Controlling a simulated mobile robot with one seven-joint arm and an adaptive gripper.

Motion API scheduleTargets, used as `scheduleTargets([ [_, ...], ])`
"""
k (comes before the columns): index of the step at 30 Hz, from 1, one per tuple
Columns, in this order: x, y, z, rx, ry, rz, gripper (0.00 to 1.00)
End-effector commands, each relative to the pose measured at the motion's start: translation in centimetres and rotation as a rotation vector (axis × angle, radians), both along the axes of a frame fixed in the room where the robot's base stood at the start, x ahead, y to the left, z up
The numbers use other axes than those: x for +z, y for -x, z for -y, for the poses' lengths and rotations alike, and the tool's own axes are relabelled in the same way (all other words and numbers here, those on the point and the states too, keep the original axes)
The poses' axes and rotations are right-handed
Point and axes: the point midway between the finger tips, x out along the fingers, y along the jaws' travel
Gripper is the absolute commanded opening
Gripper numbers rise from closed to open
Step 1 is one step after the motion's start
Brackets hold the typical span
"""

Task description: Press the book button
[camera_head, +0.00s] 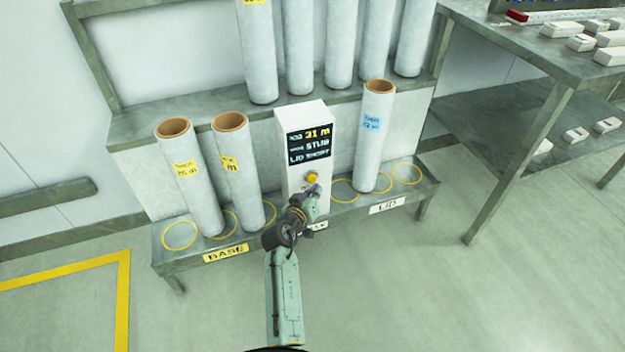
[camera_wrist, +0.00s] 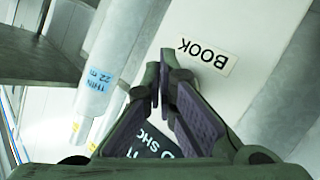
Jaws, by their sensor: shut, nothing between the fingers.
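The white console (camera_head: 300,122) stands on the low shelf, with a dark screen (camera_head: 309,143) on its front. A round yellow button (camera_head: 311,177) sits below the screen. My gripper (camera_head: 313,190) is just below the button in the head view; I cannot tell whether it touches. A label reading BOOK (camera_wrist: 207,55) shows upside down on the white panel in the wrist view. My gripper's fingers (camera_wrist: 166,68) are shut and empty, pointing toward the panel near the label. The button does not show in the wrist view.
Two labelled tubes (camera_head: 193,180) stand left of the console on the BASE side. One blue-labelled tube (camera_head: 371,140) stands to the right on the LID side. More tubes (camera_head: 297,45) stand on the shelf behind. A metal table (camera_head: 512,58) is at right.

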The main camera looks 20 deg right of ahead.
Motion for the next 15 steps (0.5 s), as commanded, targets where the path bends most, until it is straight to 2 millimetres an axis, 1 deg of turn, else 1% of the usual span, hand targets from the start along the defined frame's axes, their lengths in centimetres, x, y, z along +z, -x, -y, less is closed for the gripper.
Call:
scheduleTargets([
  [7, 0.0, 0.2, 0.0, 0.0, 0.0, -0.001, 0.0],
  [15, 0.0, 2.8, 0.1, 0.0, 0.0, -0.003, 0.0],
])
